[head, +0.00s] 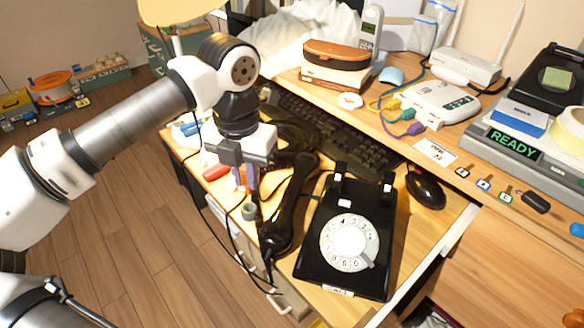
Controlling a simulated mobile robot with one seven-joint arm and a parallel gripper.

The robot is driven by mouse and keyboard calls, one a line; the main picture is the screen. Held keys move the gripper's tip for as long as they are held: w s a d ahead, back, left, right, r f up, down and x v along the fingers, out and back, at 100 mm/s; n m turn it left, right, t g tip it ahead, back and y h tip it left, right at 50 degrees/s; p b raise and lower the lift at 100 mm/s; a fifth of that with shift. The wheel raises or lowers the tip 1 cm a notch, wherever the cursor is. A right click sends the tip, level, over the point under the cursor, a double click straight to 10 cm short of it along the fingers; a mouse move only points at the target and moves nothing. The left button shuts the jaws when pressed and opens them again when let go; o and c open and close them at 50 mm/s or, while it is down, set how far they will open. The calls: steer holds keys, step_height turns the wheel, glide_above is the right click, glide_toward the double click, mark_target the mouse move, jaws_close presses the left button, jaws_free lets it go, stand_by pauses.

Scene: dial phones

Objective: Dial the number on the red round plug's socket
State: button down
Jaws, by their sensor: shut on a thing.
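The black rotary phone (318,240) lies on the lower desk, its white dial (349,242) facing up with digits around it. Its black handset (288,210) lies off the cradle, left of the phone. My gripper (246,184) is left of the handset's upper part, pointing down. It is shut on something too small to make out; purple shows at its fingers. A purple plug (416,129) and a green plug (407,114) lie on the shelf by a white box (437,101) with coloured cables. I cannot pick out a red round plug or read a number at its socket.
A keyboard (335,130) lies behind the phone and a black mouse (425,188) to its right. Small coloured tags (484,184) line the shelf edge. A device shows READY (513,143). A red object (215,172) lies left of my gripper. Loose black cable hangs below it.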

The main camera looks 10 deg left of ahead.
mark_target(244, 185)
steer(key=shift+a+f, duration=0.25)
steer(key=shift+a, duration=0.05)
steer(key=shift+f+b, duration=0.85)
steer(key=shift+f, duration=0.65)
steer(key=shift+b, duration=0.6)
stand_by(0.8)
steer(key=shift+f+b, duration=1.3)
steer(key=shift+b, duration=0.05)
steer(key=c, duration=1.3)
jaws_free()
steer(key=shift+c, duration=0.2)
steer(key=shift+r, duration=0.1)
step_height(244, 185, up, 14)
steer(key=p, duration=0.3)
